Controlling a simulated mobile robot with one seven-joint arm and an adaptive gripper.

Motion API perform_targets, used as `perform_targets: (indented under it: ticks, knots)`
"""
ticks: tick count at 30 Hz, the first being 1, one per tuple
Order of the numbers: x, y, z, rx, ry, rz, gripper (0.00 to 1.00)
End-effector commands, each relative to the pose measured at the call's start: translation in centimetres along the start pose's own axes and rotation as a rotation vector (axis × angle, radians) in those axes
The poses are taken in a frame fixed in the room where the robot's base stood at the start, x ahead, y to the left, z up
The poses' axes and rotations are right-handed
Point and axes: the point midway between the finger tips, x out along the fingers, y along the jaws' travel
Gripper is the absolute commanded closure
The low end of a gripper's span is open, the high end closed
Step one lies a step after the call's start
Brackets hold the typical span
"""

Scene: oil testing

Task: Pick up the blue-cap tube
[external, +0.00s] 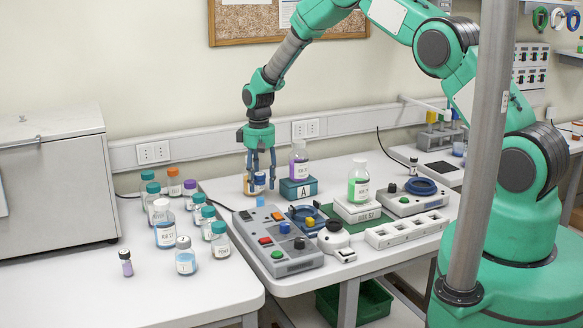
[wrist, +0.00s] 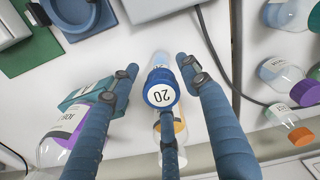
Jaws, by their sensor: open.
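The blue-cap tube is a clear vial with a white label and a blue cap marked 20 (wrist: 160,88).
A green-liquid bottle (external: 358,182) stands on a white device. A control box (external: 275,238) is in front. Several capped bottles (external: 165,225) crowd the left table.

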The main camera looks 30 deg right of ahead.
Motion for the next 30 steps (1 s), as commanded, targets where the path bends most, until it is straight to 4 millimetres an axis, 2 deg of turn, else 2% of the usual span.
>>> perform_targets:
  ticks: [15,30]
  knots:
    - [4.6,-0.1,0.1,0.0,-0.001,0.0,0.53]
    - [5.0,-0.1,0.1,0.0,0.0,0.0,0.53]
